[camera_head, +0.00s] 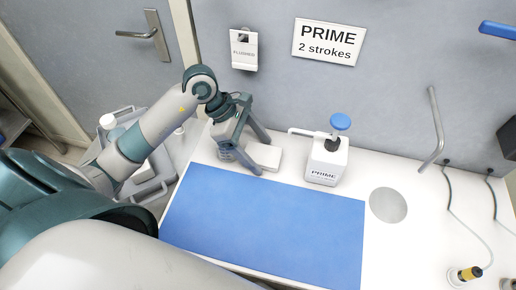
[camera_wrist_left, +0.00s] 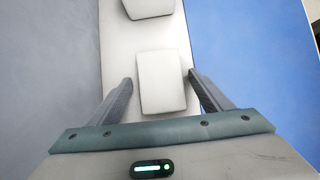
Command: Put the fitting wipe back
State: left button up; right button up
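The wipe appears to be the small white block-shaped pad (camera_head: 263,157) on the white counter, just behind the blue mat. It also shows in the left wrist view (camera_wrist_left: 162,82), between the two fingers. My left gripper (camera_head: 262,154) is open, with its fingers spread on either side of the pad. My right gripper is not in view.
A white PRIME pump bottle (camera_head: 326,162) with a blue top stands right of the pad. The blue mat (camera_head: 265,225) is empty. A round grey disc (camera_head: 388,205) lies to the right. A yellow-and-black fitting (camera_head: 470,273) lies on a cable. A holder (camera_head: 244,50) hangs on the wall.

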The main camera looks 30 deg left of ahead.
pick_arm(q)
jog(key=shift+r, duration=0.15)
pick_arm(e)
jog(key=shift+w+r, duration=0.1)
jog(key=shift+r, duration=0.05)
pick_arm(q)
jog(key=shift+r+p, duration=0.1)
jog(key=shift+p, duration=0.25)
jog(key=shift+a+r+b, duration=0.2)
jog(key=shift+a+b, duration=0.05)
jog(key=shift+b, duration=0.15)
jog(key=b+v, duration=0.3)
jog(key=v, duration=0.8)
jog(key=shift+b, duration=0.35)
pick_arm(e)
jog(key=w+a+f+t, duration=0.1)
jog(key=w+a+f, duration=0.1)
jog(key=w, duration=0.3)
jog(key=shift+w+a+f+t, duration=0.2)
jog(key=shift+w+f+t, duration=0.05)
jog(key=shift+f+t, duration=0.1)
pick_arm(q)
jog(key=shift+r, duration=0.15)
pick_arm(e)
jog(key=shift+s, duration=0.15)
